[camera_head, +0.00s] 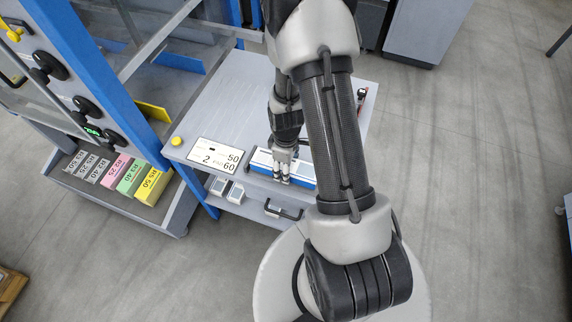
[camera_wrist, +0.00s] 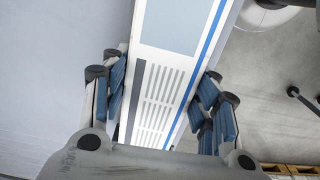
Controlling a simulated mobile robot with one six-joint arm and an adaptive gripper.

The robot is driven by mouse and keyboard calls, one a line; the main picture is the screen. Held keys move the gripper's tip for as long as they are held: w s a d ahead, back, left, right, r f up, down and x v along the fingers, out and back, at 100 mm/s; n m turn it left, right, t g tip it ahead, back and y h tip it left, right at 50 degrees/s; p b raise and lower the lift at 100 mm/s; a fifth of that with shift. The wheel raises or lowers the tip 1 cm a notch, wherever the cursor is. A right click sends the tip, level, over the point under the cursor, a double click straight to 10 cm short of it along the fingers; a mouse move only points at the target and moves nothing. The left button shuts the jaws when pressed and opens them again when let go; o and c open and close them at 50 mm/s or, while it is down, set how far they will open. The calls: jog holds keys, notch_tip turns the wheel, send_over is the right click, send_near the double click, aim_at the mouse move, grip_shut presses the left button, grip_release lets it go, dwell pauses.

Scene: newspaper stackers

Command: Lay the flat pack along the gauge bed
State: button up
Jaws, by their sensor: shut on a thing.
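The flat pack (camera_head: 303,172) is a long white box with a blue edge, at the front of the grey tabletop in the head view. My gripper (camera_head: 281,172) points down and is shut on it. In the wrist view the pack (camera_wrist: 182,55) runs lengthwise between the two blue-padded fingers, showing a grey panel, printed bars and a blue stripe. I cannot tell whether its underside touches the surface. My arm hides part of the area to its right. I cannot clearly pick out the gauge bed; it may be at the grey tabletop (camera_head: 240,100).
A sign card with numbers (camera_head: 215,155) and a yellow button (camera_head: 177,141) are left of the pack. Small grey boxes (camera_head: 228,190) and a black handle (camera_head: 283,210) are below the front edge. Coloured labelled blocks (camera_head: 130,178) fill a low shelf at left.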

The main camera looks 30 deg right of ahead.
jog(key=shift+f+b, duration=0.4)
jog(key=shift+f, duration=0.15)
jog(key=o, duration=1.4)
jog(key=shift+o, duration=0.2)
notch_tip(320, 180, up, 12)
